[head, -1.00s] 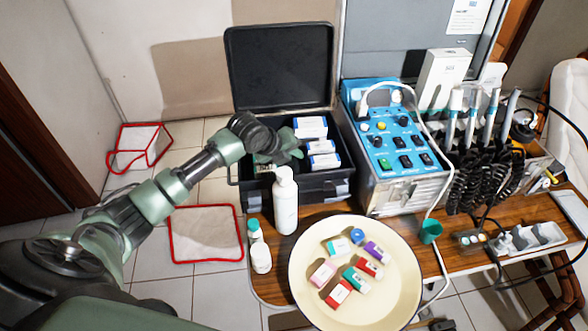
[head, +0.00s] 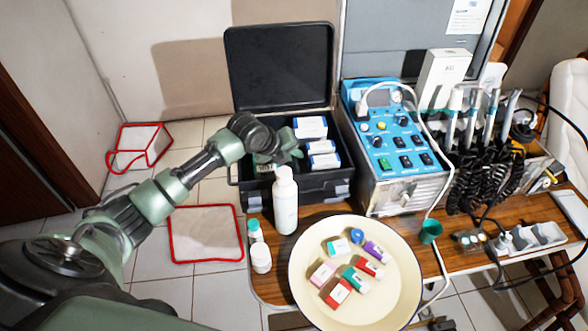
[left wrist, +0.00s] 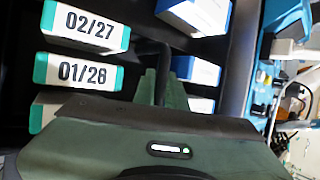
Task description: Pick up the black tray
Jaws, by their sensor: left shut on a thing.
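The black tray (head: 318,177) sits in the open black case and holds white boxes with blue or green ends. My left gripper (head: 268,164) is over the tray's left part, behind the white bottle, which partly covers this area. In the left wrist view the green fingers (left wrist: 163,86) are shut on a dark upright part of the black tray (left wrist: 150,48), between two columns of boxes. The lower fingertips are hidden. My right gripper is not in view.
A white bottle (head: 285,205) stands right in front of the case, with two small bottles to its left. A cream basin (head: 305,290) with small boxes is at the front. A blue control unit (head: 392,135) stands close at the right. The case lid (head: 280,68) stands up behind.

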